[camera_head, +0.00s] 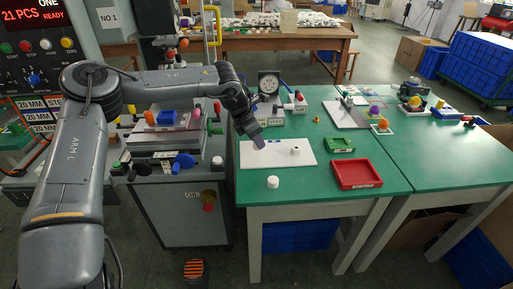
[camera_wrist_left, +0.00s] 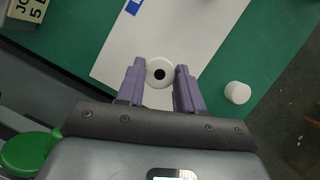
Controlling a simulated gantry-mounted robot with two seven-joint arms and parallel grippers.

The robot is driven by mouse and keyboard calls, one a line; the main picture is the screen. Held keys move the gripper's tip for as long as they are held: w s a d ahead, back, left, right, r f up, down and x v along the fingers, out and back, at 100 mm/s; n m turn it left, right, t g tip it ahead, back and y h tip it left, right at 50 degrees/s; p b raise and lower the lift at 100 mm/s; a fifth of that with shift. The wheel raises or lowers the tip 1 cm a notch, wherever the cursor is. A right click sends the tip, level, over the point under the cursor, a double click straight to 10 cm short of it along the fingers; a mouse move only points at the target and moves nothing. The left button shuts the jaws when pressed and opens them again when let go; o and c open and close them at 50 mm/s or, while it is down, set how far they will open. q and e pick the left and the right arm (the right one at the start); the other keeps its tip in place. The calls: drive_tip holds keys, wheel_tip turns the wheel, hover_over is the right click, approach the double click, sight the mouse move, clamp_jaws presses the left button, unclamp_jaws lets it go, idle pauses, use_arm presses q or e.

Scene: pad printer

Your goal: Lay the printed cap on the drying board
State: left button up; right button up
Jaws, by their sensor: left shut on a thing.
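My left gripper (camera_head: 258,142) is over the left part of the white drying board (camera_head: 277,161). In the left wrist view its two purple fingers (camera_wrist_left: 160,75) are shut on a round white cap (camera_wrist_left: 160,70) with a black printed dot facing the camera. The board (camera_wrist_left: 190,30) shows behind the cap; I cannot tell whether they touch. In the head view the held cap is hidden by the gripper. Another white cap (camera_head: 295,150) sits on the board's right half. My right gripper is in neither view.
A loose white cap (camera_head: 272,183) stands on the green table in front of the board. A green tray (camera_head: 341,150) and a red tray (camera_head: 358,187) lie to the right. A dial gauge (camera_head: 268,83) stands behind the board. The pad printer (camera_head: 165,140) is at left.

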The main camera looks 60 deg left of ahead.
use_arm(q)
drive_tip(key=shift+f+b, duration=0.6)
drive_tip(key=shift+f, duration=0.9)
drive_tip(key=shift+f, duration=0.1)
drive_tip(key=shift+f, duration=0.15)
drive_tip(key=o, duration=1)
drive_tip(key=shift+r, duration=0.2)
drive_tip(key=shift+s+r, duration=0.1)
drive_tip(key=shift+r, duration=0.2)
drive_tip(key=p+v, duration=0.5)
drive_tip(key=v, duration=0.6)
drive_tip(key=shift+s+r, duration=0.15)
drive_tip(key=shift+r, duration=0.1)
